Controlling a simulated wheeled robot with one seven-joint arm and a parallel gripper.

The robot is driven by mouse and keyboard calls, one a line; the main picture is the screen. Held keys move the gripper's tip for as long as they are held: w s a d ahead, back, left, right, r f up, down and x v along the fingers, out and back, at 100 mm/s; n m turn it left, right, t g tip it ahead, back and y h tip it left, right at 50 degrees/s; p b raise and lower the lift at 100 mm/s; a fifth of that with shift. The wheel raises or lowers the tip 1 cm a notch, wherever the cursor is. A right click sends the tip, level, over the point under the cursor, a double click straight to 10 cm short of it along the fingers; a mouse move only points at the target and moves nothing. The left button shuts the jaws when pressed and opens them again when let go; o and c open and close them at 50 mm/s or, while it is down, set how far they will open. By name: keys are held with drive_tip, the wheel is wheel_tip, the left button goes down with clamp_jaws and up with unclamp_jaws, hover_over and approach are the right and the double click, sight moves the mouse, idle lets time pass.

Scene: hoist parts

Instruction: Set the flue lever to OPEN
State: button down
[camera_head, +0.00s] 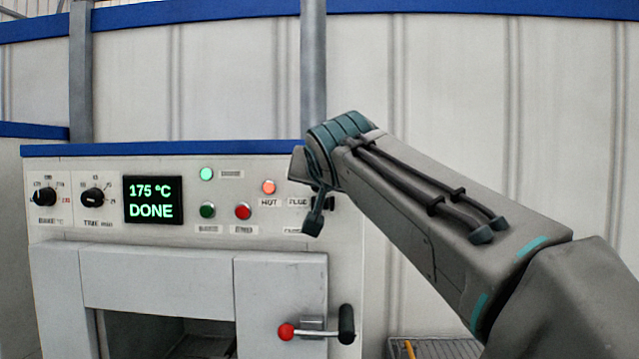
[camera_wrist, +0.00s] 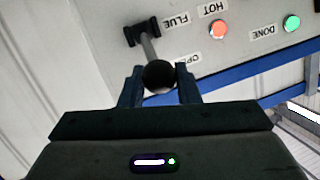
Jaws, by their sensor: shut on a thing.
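The flue lever (camera_wrist: 149,46) shows in the wrist view as a grey rod on a black pivot mount, with a dark round knob (camera_wrist: 158,76) at its end. My gripper (camera_wrist: 159,71) is shut on this knob, one finger on each side. The rod runs from the mount beside the FLUE label (camera_wrist: 177,20) toward the panel's blue edge. The knob is beside a partly hidden label starting "OP" (camera_wrist: 188,58). In the head view my arm hides the lever and most of my gripper.
The oven panel (camera_head: 230,180) has two dials, a display reading 175 °C DONE (camera_head: 153,200), several lamps and buttons. The corrugated wall (camera_head: 450,80) stands behind.

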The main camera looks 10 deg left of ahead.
drive_tip(key=shift+r, duration=0.2)
drive_tip(key=c, duration=1.1)
unclamp_jaws()
drive_tip(key=shift+a+f, duration=0.1)
drive_tip(key=shift+f, duration=0.05)
drive_tip(key=b+v, duration=0.3)
drive_tip(key=v, duration=1)
drive_tip(key=shift+s+b, duration=0.3)
drive_tip(key=shift+s, duration=0.05)
